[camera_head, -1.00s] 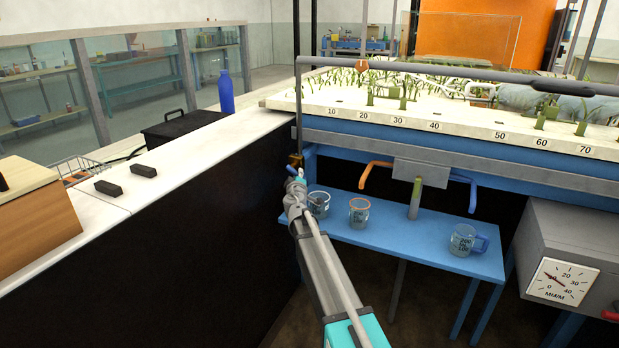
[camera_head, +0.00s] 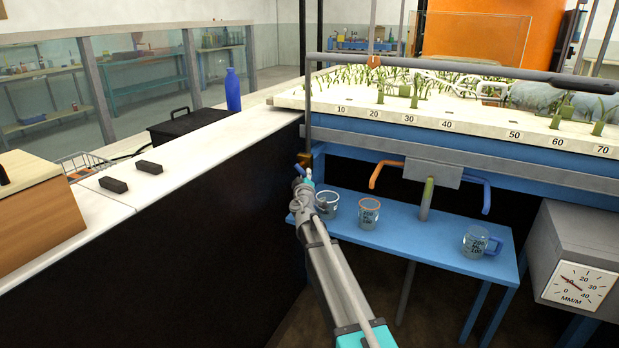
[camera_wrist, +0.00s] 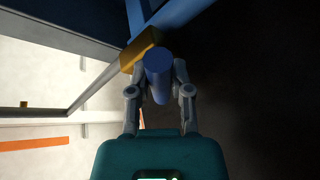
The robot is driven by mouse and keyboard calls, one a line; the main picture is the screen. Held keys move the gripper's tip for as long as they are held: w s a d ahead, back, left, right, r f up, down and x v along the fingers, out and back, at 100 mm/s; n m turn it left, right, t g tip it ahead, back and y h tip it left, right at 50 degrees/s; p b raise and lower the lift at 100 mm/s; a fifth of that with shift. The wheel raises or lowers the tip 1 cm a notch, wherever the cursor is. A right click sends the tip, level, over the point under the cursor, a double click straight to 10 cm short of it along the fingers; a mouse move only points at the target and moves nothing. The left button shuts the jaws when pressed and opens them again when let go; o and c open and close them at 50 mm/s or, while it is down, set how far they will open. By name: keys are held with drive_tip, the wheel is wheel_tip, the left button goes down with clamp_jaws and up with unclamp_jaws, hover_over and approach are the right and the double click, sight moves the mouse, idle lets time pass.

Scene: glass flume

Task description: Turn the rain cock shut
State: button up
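The rain cock has a brass body (camera_head: 304,158) at the foot of the thin vertical pipe, at the left front corner of the flume. In the wrist view its brass body (camera_wrist: 139,48) sits on the pipe. Its blue round handle (camera_wrist: 160,75) points toward the camera, between my fingers. My gripper (camera_wrist: 161,78) has one finger on each side of this handle, and both fingertips appear to press on it. In the head view my gripper (camera_head: 306,182) is at the cock and covers most of the handle.
A blue shelf (camera_head: 400,245) with glass beakers, including an orange-rimmed one (camera_head: 369,213), stands right of my gripper. Orange (camera_head: 384,172) and blue (camera_head: 474,183) levers hang above it. A black-sided bench (camera_head: 200,235) is close on the left. A dial box (camera_head: 575,240) stands right.

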drive_tip(key=o, duration=0.5)
drive_tip(key=shift+c, duration=0.2)
drive_tip(key=shift+s, duration=0.1)
